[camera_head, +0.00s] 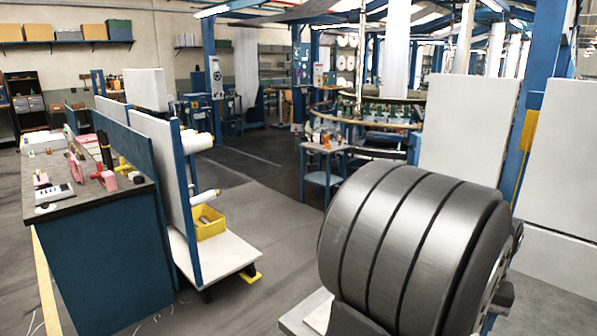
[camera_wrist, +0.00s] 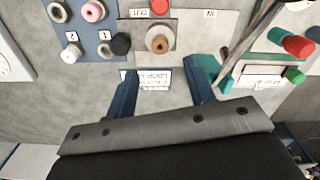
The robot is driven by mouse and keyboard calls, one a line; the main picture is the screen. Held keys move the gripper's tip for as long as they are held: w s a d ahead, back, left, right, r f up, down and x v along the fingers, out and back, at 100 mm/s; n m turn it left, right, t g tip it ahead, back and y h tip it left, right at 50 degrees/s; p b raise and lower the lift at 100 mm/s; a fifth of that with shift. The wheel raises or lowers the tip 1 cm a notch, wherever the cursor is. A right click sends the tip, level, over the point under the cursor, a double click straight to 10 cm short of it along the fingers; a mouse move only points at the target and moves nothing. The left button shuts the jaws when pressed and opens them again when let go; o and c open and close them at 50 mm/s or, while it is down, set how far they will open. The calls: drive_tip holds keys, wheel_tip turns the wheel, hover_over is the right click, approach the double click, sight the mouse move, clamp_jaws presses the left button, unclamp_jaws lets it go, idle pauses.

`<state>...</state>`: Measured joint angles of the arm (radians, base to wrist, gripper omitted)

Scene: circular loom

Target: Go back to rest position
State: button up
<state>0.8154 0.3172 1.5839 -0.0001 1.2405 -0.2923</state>
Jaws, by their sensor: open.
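My gripper (camera_wrist: 166,72) shows in the wrist view with its two blue fingers spread apart and nothing held between them. The fingers reach over a grey worktop (camera_wrist: 175,90), and a white label (camera_wrist: 155,78) shows in the gap. Just beyond the fingertips is a plate with a brown and orange round piece (camera_wrist: 159,41). I cannot tell how high the fingers are above the worktop. I cannot make out my gripper in the head view.
Pink (camera_wrist: 93,11), white (camera_wrist: 72,53) and black (camera_wrist: 120,44) pieces sit on a blue plate at left. Red (camera_wrist: 297,46) and green (camera_wrist: 294,75) pieces lie at right, near a slanted rod (camera_wrist: 250,42). The head view shows a cluttered bench (camera_head: 95,240) and open floor (camera_head: 262,205).

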drive_tip(key=shift+n, duration=0.6)
drive_tip(key=shift+d+f, duration=0.2)
drive_tip(key=shift+d, duration=2.65)
